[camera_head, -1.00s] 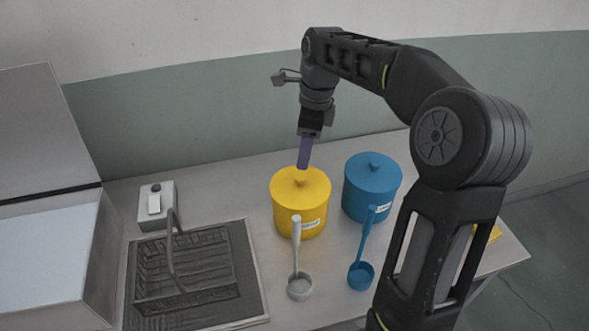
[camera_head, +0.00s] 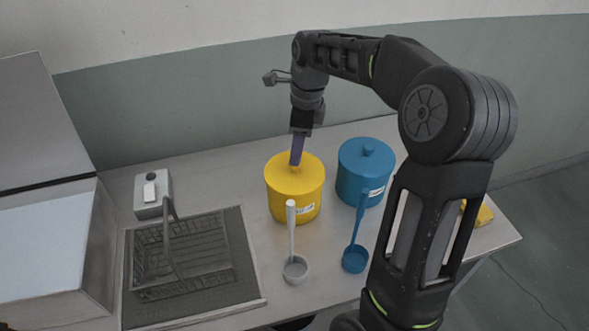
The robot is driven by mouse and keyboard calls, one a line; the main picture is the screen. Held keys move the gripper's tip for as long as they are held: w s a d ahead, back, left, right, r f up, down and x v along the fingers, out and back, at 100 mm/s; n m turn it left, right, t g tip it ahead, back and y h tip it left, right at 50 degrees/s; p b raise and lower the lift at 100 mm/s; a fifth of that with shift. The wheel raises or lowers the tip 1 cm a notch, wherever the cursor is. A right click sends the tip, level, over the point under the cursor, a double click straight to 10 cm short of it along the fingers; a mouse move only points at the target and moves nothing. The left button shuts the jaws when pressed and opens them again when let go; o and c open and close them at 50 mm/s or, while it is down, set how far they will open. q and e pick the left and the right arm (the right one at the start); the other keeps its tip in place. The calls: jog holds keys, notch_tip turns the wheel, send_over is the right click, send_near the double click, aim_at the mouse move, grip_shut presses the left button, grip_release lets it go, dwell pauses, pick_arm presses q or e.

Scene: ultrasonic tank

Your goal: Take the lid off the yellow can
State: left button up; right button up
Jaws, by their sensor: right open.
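The yellow can (camera_head: 291,205) stands upright on the table, a small label on its front. Its yellow lid (camera_head: 277,174) is on top. My right gripper (camera_head: 296,160) points down over the middle of the lid, with its purple fingers at the place of the knob. The fingers hide the knob, so I cannot tell whether they touch it. The right gripper is open. My left gripper is not in view.
A blue lidded can (camera_head: 364,178) stands right of the yellow can. A wire basket (camera_head: 185,262) on a dark mat, a grey switch box (camera_head: 152,196) and a large open-lidded tank (camera_head: 50,245) are at left.

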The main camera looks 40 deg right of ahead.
aim_at(284, 180)
notch_tip(284, 180, down, 4)
jog(key=shift+w+a+f+p, duration=0.15)
jog(key=shift+f+p, duration=0.1)
jog(key=shift+p, duration=0.25)
jog(key=shift+c, duration=0.5)
grip_shut()
